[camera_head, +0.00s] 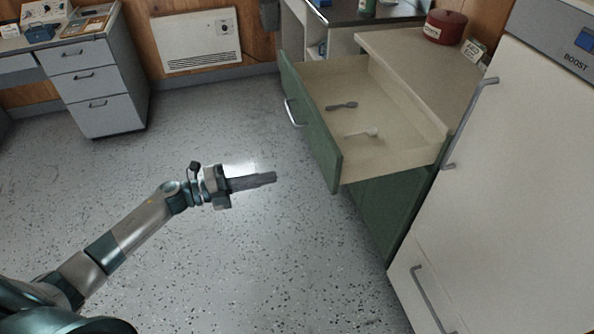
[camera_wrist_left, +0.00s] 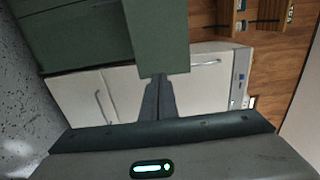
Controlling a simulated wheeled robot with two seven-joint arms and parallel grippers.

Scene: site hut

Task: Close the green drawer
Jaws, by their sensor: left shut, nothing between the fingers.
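The green drawer (camera_head: 323,134) is pulled well out of its cabinet (camera_head: 385,205). It has a green front with a pale bar handle (camera_head: 293,112) and a cream inside. A dark grey utensil (camera_head: 341,105) and a white spoon-like utensil (camera_head: 362,133) lie in it. My left gripper (camera_head: 275,177) is shut and empty, in front of the drawer front and to its left, apart from it. In the left wrist view, the shut fingers (camera_wrist_left: 158,80) point toward a green panel (camera_wrist_left: 158,35), likely the drawer front. My right gripper is not in view.
A tall white appliance (camera_head: 510,160) with bar handles stands right of the green cabinet. A red tin (camera_head: 445,27) and a small sign (camera_head: 473,50) stand on the worktop (camera_head: 410,60). A grey desk (camera_head: 97,85) and wall heater (camera_head: 195,40) are behind. The speckled floor (camera_head: 230,270) is clear.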

